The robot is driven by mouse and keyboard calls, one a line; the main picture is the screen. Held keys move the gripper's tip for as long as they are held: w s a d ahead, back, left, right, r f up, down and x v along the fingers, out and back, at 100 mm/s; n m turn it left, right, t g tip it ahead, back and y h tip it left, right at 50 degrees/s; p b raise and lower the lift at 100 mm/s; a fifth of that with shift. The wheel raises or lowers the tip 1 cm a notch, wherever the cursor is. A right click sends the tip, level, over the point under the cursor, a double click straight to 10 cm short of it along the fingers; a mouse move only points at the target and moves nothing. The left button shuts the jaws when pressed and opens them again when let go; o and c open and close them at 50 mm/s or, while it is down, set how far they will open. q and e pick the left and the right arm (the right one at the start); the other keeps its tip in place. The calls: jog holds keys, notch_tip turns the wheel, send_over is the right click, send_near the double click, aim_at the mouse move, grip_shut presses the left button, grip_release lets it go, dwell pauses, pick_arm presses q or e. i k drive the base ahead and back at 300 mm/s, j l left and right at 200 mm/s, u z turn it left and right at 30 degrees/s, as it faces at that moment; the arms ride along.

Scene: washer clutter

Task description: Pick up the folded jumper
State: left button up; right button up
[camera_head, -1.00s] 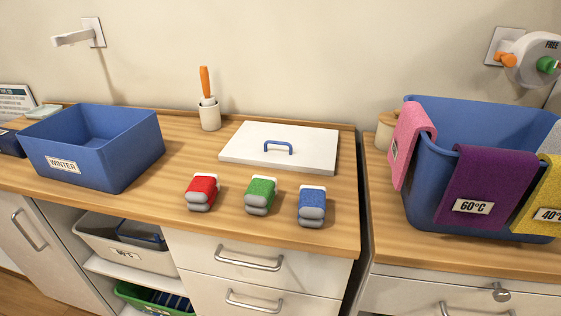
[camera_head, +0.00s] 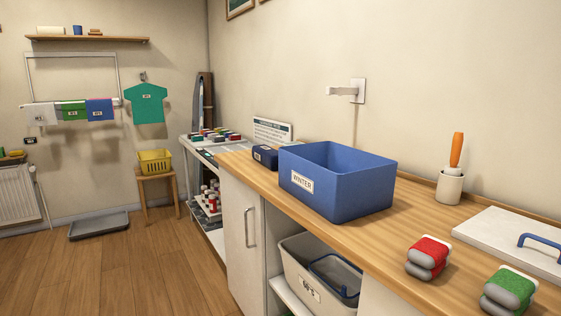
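A small red folded bundle (camera_head: 428,257) with grey and white layers lies on the wooden counter at the lower right. A similar green bundle (camera_head: 509,290) lies to its right, near the bottom edge. I cannot tell whether either is the folded jumper, and nothing else is clearly a folded jumper. An open blue box labelled WINTER (camera_head: 337,182) stands on the counter to the left of the bundles; its floor is hidden by its walls. Neither of my grippers is in view.
A white lid with a blue handle (camera_head: 500,235) and a cup with an orange-handled tool (camera_head: 450,187) are on the counter. A grey bin (camera_head: 300,283) sits on the shelf below. A yellow basket (camera_head: 155,162) stands on a stool. The wooden floor at left is mostly clear.

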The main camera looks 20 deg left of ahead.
aim_at(265, 155)
jog(key=i+j, duration=0.2)
jog(key=j, duration=0.2)
jog(key=i+j+u, duration=0.15)
jog(key=j, duration=0.3)
jog(key=i+j, duration=0.2)
jog(key=j, duration=0.15)
jog(key=i+j+u, duration=0.15)
jog(key=j, duration=0.25)
jog(key=i+j, duration=0.3)
jog(key=j+u, duration=0.05)
jog(key=j, duration=0.05)
